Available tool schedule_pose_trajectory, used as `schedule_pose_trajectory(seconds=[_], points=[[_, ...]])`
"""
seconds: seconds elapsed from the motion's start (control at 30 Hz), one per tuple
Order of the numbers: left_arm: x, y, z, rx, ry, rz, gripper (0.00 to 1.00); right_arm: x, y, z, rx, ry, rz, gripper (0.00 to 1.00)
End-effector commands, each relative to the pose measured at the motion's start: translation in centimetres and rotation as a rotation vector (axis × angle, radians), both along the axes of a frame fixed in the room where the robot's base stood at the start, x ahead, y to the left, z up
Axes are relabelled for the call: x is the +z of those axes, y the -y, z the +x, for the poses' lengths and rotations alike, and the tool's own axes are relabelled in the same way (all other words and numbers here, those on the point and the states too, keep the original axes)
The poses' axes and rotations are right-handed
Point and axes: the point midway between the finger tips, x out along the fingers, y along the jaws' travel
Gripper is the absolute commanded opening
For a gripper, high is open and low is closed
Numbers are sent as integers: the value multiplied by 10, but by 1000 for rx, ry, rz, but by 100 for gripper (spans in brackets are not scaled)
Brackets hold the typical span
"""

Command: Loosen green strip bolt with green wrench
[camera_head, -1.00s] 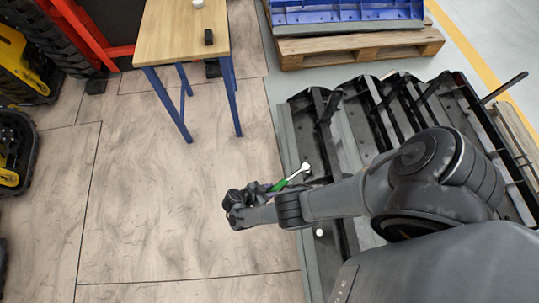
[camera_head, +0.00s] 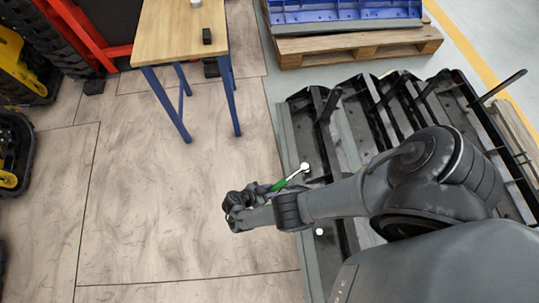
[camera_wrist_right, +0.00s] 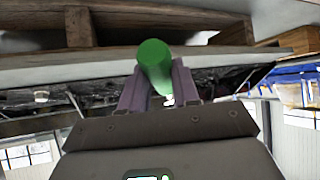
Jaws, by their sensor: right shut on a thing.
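The green wrench (camera_head: 281,184) shows in the head view with its green handle at my right gripper (camera_head: 238,207) and its pale head (camera_head: 304,168) over the near edge of the dark metal track strips (camera_head: 335,160). In the right wrist view my right gripper (camera_wrist_right: 160,88) has its two fingers on either side of the green handle (camera_wrist_right: 153,58), holding it. A pale round bolt-like piece (camera_head: 319,232) sits on the strip below the wrench. No green bolt can be made out; the wrench head may cover it. My left gripper is not in view.
A wooden table with blue legs (camera_head: 180,40) stands at the upper left, with a small black object (camera_head: 207,36) on it. A pallet (camera_head: 360,44) with a blue part (camera_head: 345,12) stands at the top. The floor left of the strips is clear.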

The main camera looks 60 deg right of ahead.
Motion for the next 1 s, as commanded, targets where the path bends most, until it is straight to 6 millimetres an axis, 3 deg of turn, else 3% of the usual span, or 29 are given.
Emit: schedule_pose_trajectory(seconds=[1.0], points=[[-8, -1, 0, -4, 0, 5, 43, -8, 3, -3, 3, 5, -11, 0]])
